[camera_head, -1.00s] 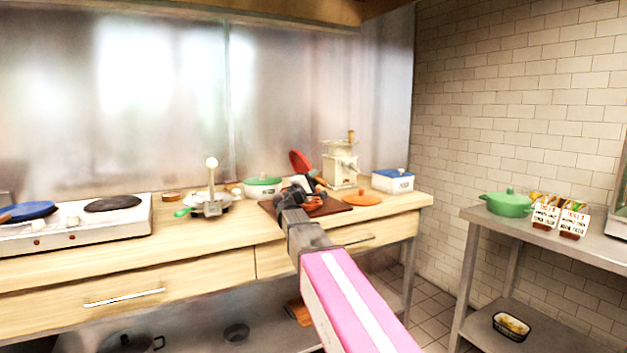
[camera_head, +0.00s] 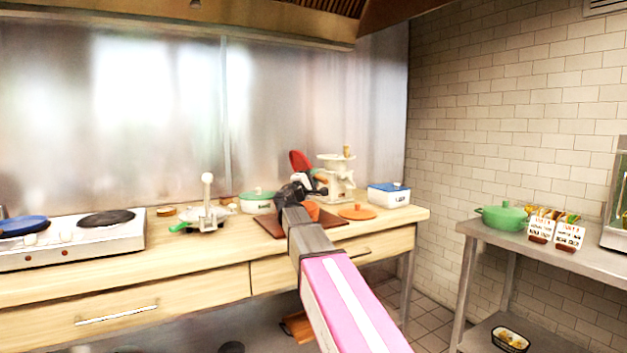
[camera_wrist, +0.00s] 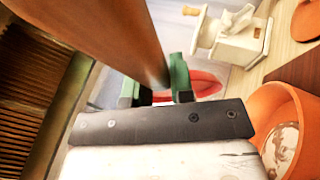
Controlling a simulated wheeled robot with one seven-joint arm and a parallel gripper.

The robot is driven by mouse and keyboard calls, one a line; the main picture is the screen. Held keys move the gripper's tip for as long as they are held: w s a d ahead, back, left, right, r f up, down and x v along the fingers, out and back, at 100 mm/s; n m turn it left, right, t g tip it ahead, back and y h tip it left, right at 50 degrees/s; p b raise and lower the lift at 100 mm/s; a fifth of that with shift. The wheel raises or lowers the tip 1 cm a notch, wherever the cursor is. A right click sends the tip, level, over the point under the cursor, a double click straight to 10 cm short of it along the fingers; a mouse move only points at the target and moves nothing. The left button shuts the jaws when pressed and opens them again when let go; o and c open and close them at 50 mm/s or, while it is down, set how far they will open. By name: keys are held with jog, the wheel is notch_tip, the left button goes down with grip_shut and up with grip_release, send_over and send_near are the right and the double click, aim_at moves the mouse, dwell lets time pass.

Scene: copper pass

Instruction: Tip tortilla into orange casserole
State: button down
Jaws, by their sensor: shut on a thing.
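The orange casserole (camera_head: 312,211) stands open on a dark board, partly behind my arm. In the wrist view its orange wall (camera_wrist: 262,112) is at lower right, with a pale patch inside that I cannot identify. My gripper (camera_wrist: 157,88) has green fingertips and is shut on a brown handle (camera_wrist: 90,35), which seems to belong to a red pan (camera_head: 299,160). The pan is steeply tilted above the board; a red strip (camera_wrist: 206,84) shows behind the fingers. My gripper is beside and above the casserole. I cannot make out the tortilla for certain.
An orange lid (camera_head: 357,212) lies right of the casserole. A cream grinder (camera_head: 337,178) stands behind, with a white-and-blue box (camera_head: 389,195) right. A white-and-green pot (camera_head: 257,202) and a metal press (camera_head: 205,215) are left. The counter's front strip is clear.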

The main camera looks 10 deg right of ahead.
jog(key=w+d+m+g+y, duration=0.2)
jog(key=d+m+g+y, duration=0.3)
jog(key=d+m+g, duration=0.3)
jog(key=a+r+g+y, duration=0.1)
jog(key=a+r+y, duration=0.1)
jog(key=y, duration=0.4)
jog(key=s+a+r+n+g+y, duration=0.1)
jog(key=a+r+g+y, duration=0.1)
jog(key=r+y, duration=0.3)
jog(key=shift+a+y, duration=0.75)
jog(key=shift+y, duration=0.25)
jog(key=shift+s, duration=0.15)
